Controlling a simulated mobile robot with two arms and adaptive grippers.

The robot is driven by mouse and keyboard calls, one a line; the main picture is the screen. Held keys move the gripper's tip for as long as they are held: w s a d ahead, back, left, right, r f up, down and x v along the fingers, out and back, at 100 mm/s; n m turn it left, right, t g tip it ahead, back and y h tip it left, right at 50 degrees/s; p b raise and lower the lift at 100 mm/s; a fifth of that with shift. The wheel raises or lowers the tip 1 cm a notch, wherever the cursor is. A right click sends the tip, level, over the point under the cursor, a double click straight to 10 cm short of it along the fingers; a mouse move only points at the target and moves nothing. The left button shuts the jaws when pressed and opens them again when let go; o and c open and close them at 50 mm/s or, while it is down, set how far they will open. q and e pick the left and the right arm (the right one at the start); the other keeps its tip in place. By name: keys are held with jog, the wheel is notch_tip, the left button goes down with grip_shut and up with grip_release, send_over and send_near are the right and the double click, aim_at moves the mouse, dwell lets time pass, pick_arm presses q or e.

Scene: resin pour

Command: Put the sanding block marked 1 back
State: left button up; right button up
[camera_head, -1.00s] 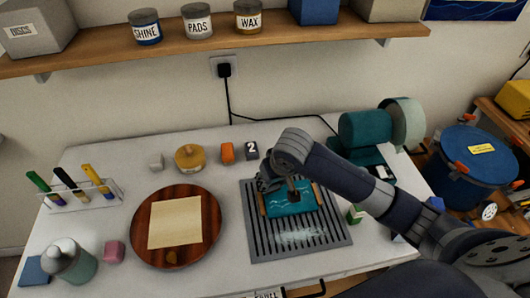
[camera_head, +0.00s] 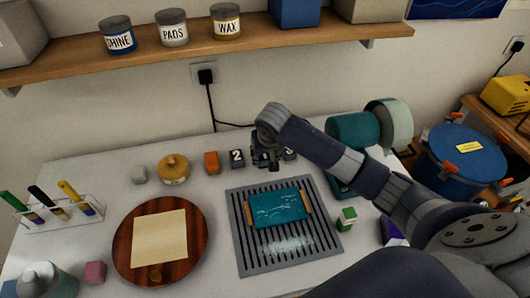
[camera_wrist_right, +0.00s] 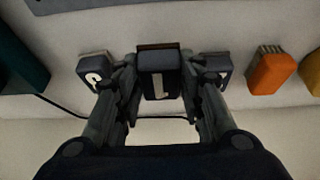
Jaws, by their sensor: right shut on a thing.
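My right gripper (camera_head: 267,163) is at the back of the white table, in a row of dark blocks. In the right wrist view, the gripper (camera_wrist_right: 160,88) is shut on the dark sanding block marked 1 (camera_wrist_right: 158,62), which has a brown edge. In that view the block marked 3 (camera_wrist_right: 91,68) is to its left and the block marked 2 (camera_wrist_right: 218,64) to its right. In the head view the block marked 2 (camera_head: 237,159) stands just left of the gripper, which mostly hides the held block. I cannot tell whether the held block touches the table.
A green machine (camera_head: 353,130) is to the right. The shelf (camera_head: 180,49) overhangs behind.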

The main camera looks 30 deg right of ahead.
aim_at(265, 156)
jog(key=shift+w+d+f+p, duration=0.1)
jog(key=shift+w+d, duration=0.2)
jog(key=shift+w, duration=0.25)
jog(key=shift+w+d+p, duration=0.15)
jog(key=shift+w+d, duration=0.15)
jog(key=shift+w, duration=0.2)
jog(key=shift+w+d+f+p, duration=0.1)
jog(key=shift+w+d, duration=0.2)
jog(key=shift+w, duration=0.25)
notch_tip(265, 156, down, 3)
jog(key=shift+s+r+p, duration=0.1)
jog(key=shift+r+p, duration=0.1)
jog(key=shift+p, duration=0.4)
jog(key=shift+f, duration=0.45)
jog(key=shift+f, duration=0.1)
jog(key=o, duration=1)
jog(key=b+v, duration=0.1)
jog(key=v, duration=1.1)
jog(key=shift+b, duration=0.3)
